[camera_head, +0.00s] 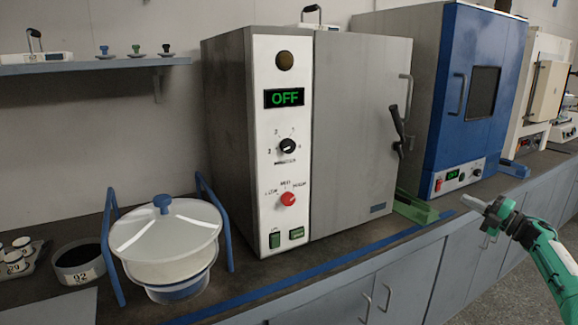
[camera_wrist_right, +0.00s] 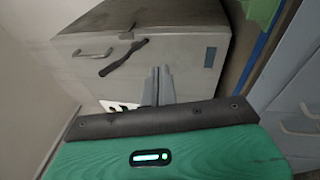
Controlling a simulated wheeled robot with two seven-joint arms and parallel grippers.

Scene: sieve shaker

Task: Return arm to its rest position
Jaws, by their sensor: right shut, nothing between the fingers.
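My right gripper (camera_head: 481,207) is at the right of the head view, on a green arm coming in from the lower right. It is in front of the bench edge, near the lower right of the grey cabinet machine (camera_head: 355,140), and holds nothing. In the right wrist view its two grey fingers (camera_wrist_right: 158,84) are together and point toward the grey machine (camera_wrist_right: 190,55). The machine's door looks closed, and its display (camera_head: 284,97) reads OFF. My left gripper is not in view.
A lidded white sieve vessel (camera_head: 165,240) with blue side handles stands at the left of the bench. A blue oven (camera_head: 470,95) stands to the right of the grey machine. The space in front of the bench is floor.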

